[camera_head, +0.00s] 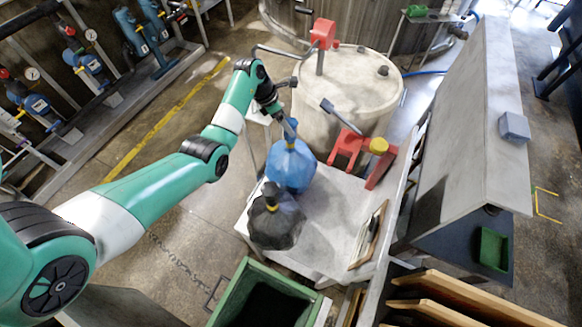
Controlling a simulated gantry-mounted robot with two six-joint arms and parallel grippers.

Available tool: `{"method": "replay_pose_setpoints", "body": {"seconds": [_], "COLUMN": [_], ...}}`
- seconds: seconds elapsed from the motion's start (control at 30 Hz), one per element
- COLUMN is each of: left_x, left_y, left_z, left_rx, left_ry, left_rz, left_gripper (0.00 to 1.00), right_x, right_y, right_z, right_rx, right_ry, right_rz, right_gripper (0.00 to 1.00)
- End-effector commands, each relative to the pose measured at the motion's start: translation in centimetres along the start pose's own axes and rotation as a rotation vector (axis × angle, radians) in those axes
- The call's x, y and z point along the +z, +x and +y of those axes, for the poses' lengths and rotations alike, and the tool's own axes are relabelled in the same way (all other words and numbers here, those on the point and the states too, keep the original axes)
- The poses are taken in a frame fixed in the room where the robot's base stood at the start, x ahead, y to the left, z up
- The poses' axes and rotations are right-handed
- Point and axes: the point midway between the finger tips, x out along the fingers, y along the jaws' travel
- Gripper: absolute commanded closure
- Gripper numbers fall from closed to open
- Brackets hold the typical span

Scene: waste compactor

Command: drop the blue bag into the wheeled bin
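The blue bag (291,167) is upright at the back left of the pale table, behind a black bag. My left gripper (290,130) comes in from the left and is at the neck of the blue bag. The fingers are too small and partly merged with the bag's top to tell whether they are closed on it. The green bin (233,296), with a dark open top, stands at the bottom of the view in front of the table; its wheels are not visible. My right gripper is not in view.
A black bag (274,222) with a yellow tie stands between the blue bag and the bin. On the pale table (325,208) are a red stand (347,150) and a wooden-framed board (368,236). A large round tank (350,85) stands behind. The table's middle is clear.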

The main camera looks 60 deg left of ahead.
Motion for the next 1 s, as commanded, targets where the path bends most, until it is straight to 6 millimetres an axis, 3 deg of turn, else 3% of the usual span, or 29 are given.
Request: {"method": "replay_pose_setpoints", "body": {"seconds": [0.1, 0.33, 0.6, 0.9, 1.0], "left_x": [0.0, 0.1, 0.1, 0.2, 0.2], "left_y": [1.6, 2.5, 6.6, 7.0, 7.0], "left_z": [0.0, 0.0, 0.1, 0.1, 0.1], "left_rx": [-0.001, 0.0, 0.0, 0.002, 0.002], "left_ry": [0.002, 0.002, 0.002, 0.002, 0.002], "left_rz": [0.001, 0.0, 0.0, -0.001, -0.001], "left_gripper": [0.08, 0.08, 0.08, 0.08, 0.24], "right_x": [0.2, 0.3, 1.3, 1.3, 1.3], "right_y": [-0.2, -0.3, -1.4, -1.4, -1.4], "right_z": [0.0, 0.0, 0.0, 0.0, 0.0], "right_rx": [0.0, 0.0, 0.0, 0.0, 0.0], "right_ry": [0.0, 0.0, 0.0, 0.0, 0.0], "right_rz": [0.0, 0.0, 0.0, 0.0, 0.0], "right_gripper": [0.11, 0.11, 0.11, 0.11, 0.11]}}
